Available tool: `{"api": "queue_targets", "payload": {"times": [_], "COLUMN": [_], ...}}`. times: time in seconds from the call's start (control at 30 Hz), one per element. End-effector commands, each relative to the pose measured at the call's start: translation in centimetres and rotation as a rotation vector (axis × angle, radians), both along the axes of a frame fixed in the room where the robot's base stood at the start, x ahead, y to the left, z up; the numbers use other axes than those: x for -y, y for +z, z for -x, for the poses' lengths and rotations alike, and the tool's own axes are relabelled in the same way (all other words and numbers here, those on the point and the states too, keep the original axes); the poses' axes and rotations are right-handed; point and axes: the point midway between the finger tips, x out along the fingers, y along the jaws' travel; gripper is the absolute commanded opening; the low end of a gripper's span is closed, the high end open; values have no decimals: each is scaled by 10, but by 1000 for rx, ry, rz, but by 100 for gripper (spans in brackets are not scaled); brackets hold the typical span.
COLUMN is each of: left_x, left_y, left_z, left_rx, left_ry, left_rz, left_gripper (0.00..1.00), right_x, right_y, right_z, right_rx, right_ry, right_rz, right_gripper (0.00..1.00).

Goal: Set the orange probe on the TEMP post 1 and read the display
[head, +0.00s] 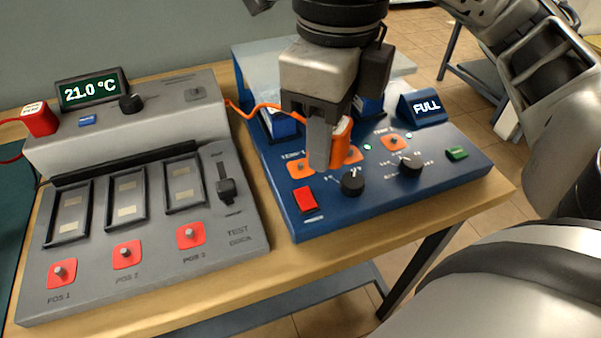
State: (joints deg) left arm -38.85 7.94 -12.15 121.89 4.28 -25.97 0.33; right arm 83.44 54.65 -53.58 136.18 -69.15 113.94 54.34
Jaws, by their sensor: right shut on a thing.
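My right gripper (326,158) comes down over the blue charger panel (268,165) and is shut on the orange probe (342,133). The probe's orange cord (262,107) runs left to the grey test bench. An orange pad with a post (300,168), beside the partly hidden TEMP label, is just left of the fingers. Another orange pad (353,155) is just right of them. The probe's tip is hidden behind the fingers, so I cannot tell whether it touches a post. The display (90,92) reads 21.0 °C. My left gripper is not in view.
The panel carries a red button (305,200), black knobs (353,182), a green button (457,154) and a FULL sign (426,107). The grey bench (240,205) has red POS pads and a slider (227,187).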

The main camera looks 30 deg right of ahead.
Motion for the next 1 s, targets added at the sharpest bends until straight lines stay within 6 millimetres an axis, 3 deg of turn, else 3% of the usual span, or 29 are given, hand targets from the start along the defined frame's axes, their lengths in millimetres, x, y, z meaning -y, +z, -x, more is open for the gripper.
{"api": "queue_targets", "payload": {"times": [0.2, 0.47, 0.57, 0.87, 1.0], "left_x": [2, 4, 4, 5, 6], "left_y": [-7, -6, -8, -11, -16], "left_z": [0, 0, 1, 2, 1], "left_rx": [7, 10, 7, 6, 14], "left_ry": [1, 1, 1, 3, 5], "left_rz": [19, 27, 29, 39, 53], "left_gripper": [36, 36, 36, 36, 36], "right_x": [11, 16, 18, 26, 29], "right_y": [0, 0, -6, -40, -69], "right_z": [27, 37, 24, -49, -71], "right_rx": [3, -2, -6, -7, -8], "right_ry": [-495, -756, -773, -771, -768], "right_rz": [-1, -1, 0, -1, 0], "right_gripper": [13, 13, 13, 13, 13]}}
